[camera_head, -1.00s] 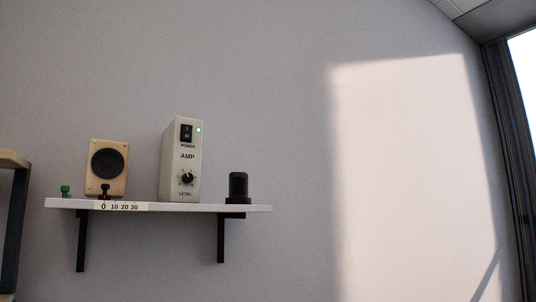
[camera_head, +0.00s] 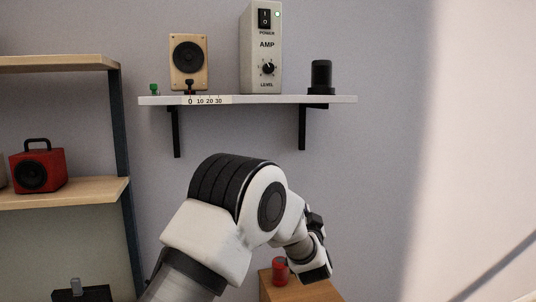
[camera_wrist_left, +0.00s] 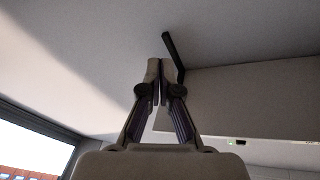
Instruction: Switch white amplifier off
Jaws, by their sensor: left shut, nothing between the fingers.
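The white amplifier (camera_head: 259,78) stands upright on the white wall shelf (camera_head: 275,100) in the head view, its top cut by the frame edge. Its black power rocker (camera_head: 264,19) has I above O; I cannot tell which side is pressed. A small green light (camera_head: 277,14) shows beside it. The level knob (camera_head: 268,68) is lower on the front. My left arm rises below the shelf and bends down to the right; its fingers are not clear there. In the left wrist view my left gripper (camera_wrist_left: 159,72) is shut and empty, apart from the amplifier.
A wooden speaker (camera_head: 188,80), green peg (camera_head: 154,88), black cylinder (camera_head: 321,76) and scale strip (camera_head: 210,100) are on the shelf. A dark shelf bracket (camera_wrist_left: 172,48) shows near my fingertips in the wrist view. A rack (camera_head: 60,63) with a red speaker (camera_head: 55,170) stands left.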

